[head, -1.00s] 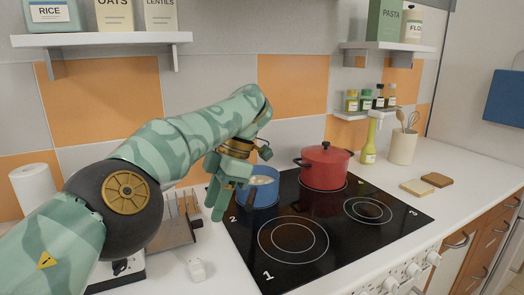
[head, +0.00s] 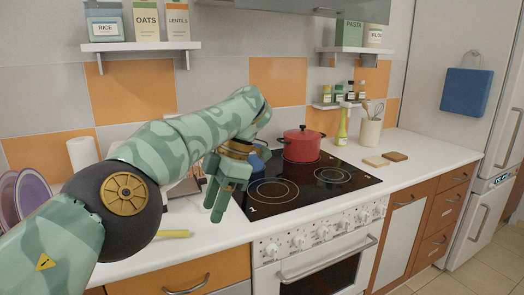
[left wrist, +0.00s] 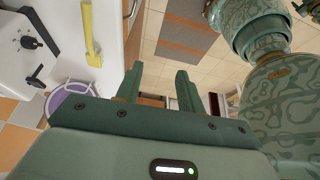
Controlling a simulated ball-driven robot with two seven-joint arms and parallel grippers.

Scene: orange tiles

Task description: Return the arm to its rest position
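My left arm comes in from the left in the head view, bent at the elbow. Its green gripper (head: 220,190) hangs down in front of the stove's left edge and the counter. In the left wrist view the two fingers of this gripper (left wrist: 158,78) stand apart with nothing between them, so it is open and empty. The blue pot (head: 262,154) is mostly hidden behind the gripper. My right gripper is in neither view.
A red pot (head: 302,147) stands on the black cooktop (head: 320,188). A yellow object (head: 173,234) lies on the white counter, with purple plates (head: 33,195) at far left. Shelves (head: 140,46) hang on the wall.

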